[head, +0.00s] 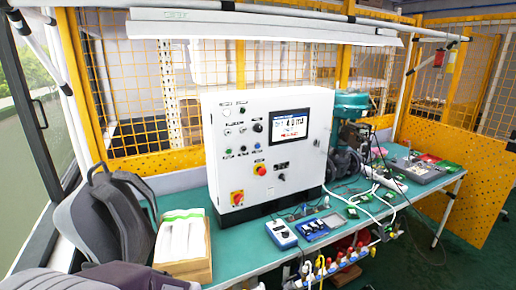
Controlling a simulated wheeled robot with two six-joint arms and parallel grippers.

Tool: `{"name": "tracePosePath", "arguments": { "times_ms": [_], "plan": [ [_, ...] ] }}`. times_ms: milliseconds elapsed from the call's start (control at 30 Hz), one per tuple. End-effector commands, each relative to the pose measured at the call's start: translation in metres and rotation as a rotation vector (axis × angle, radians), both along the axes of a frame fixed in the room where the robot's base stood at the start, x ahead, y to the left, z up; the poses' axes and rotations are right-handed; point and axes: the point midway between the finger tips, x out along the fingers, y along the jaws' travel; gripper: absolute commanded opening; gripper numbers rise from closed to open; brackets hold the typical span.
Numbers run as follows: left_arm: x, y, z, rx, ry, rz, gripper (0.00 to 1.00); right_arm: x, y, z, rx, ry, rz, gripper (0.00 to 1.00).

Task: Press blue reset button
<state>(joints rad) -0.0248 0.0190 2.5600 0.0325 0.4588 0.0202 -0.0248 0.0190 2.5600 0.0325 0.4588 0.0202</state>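A white control box (217,107) stands upright on the green bench, with its front panel facing me. Small buttons and knobs sit on the left part of the panel. A lit touchscreen (289,126) is to the right of the buttons. A red emergency-stop knob on a yellow plate (260,169) is below, and a red switch on a yellow plate (237,198) is at lower left. Neither gripper shows in the view.
A grey backpack (95,220) and a box of white items (183,245) are left of the control box. A blue meter (281,234) lies in front on the green bench (240,250). Pump equipment (350,125) and cables crowd the right. A yellow mesh fence is behind.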

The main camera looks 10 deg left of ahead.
Motion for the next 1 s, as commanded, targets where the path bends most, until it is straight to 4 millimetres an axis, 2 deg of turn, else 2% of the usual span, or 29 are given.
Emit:
{"name": "tracePosePath", "arguments": {
  "times_ms": [33,100,1000],
  "plan": [
    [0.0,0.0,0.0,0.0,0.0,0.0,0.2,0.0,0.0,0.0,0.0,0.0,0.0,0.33],
    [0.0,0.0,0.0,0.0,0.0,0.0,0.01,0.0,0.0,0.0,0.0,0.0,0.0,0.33],
    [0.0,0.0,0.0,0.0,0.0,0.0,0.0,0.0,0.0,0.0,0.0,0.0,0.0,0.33]
  ]
}}
